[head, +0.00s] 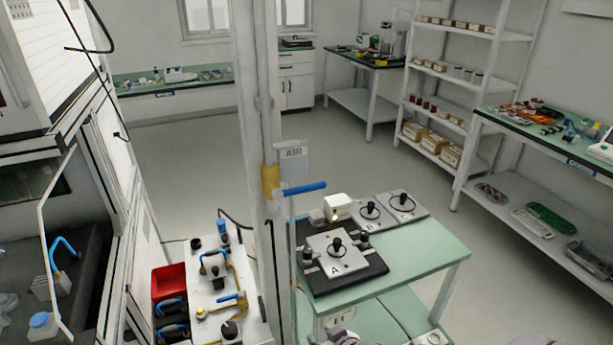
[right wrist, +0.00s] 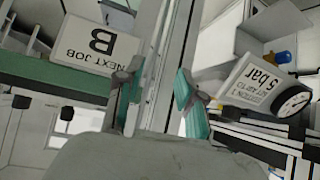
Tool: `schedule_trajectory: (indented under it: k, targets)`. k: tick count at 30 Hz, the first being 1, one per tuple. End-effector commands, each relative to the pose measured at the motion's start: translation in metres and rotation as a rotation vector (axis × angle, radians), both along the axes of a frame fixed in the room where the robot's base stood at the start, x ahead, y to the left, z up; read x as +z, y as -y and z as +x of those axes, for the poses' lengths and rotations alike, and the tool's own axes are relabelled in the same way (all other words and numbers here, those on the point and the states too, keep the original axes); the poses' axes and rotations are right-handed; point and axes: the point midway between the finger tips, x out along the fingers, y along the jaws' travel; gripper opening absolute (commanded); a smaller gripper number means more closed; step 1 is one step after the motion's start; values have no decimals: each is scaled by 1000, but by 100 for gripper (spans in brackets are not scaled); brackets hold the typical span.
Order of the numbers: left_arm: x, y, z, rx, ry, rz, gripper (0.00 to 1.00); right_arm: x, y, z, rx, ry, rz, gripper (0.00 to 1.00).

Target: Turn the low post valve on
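A grey-white post stands in the middle of the head view. On it is a yellow valve body (head: 270,182) with a blue lever (head: 305,188) sticking out to the right, nearly level, below an AIR sign (head: 292,158). I cannot tell whether a lower valve is hidden on the post. My right gripper (head: 343,338) barely shows at the bottom edge of the head view. In the right wrist view the right gripper (right wrist: 157,98) has its teal-padded fingers apart, with the post behind the gap and nothing held. My left gripper is not in view.
A green table (head: 425,262) right of the post carries plates with black knobs. A white panel (head: 235,265) with blue-handled valves and a red bin (head: 169,282) stand left. Open floor lies behind.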

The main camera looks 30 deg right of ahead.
Motion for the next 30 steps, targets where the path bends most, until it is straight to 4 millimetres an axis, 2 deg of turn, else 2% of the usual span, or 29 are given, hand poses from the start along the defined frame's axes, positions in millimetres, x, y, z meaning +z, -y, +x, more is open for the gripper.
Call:
schedule_trajectory:
  k: [1, 4, 8, 14, 20, 23, 25, 28, 30]
  targets:
    - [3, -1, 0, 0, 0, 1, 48, 20, -1, 3, 0, 26, 2, 38]
    - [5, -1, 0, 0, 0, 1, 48, 51, -4, 6, -3, 69, 12, 38]
    - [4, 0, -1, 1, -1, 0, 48, 60, 10, 25, -10, 169, 35, 38]
    - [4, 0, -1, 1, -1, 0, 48, 88, 30, 56, 4, 357, 95, 38]
    - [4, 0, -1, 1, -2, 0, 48, 133, 53, 86, 76, 589, 198, 38]
    - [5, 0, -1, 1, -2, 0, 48, 168, 67, 98, 165, 732, 281, 38]
    - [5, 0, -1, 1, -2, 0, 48, 199, 77, 102, 264, 833, 360, 38]
    - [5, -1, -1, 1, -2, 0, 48, 243, 89, 96, 448, 938, 485, 38]
    - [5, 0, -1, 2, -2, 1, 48, 271, 96, 84, 594, 973, 573, 38]
